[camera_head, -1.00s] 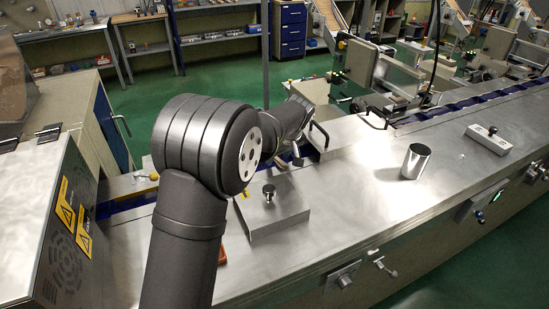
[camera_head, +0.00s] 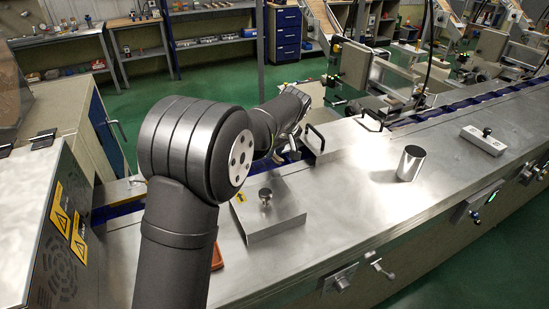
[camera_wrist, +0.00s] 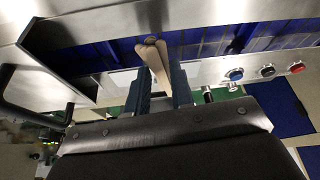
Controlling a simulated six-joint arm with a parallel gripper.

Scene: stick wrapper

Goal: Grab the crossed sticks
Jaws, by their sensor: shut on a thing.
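In the wrist view my gripper (camera_wrist: 160,92) has its two dark fingers on either side of the wooden sticks (camera_wrist: 152,58). The sticks are pale, round-ended and crossed or overlapping. The gripper is shut on them, and their ends stick out past the fingertips over the blue conveyor channel. In the head view my gripper (camera_head: 290,148) is at the far end of my arm, by the channel behind the metal block; the sticks cannot be made out there.
The blue conveyor channel (camera_wrist: 195,48) runs past the gripper, beside a panel with a blue button (camera_wrist: 234,74) and a red button (camera_wrist: 297,67). A black handle (camera_wrist: 30,112) is close at left. A metal block with a knob (camera_head: 268,215) and a metal cylinder (camera_head: 411,163) stand on the steel table (camera_head: 345,210).

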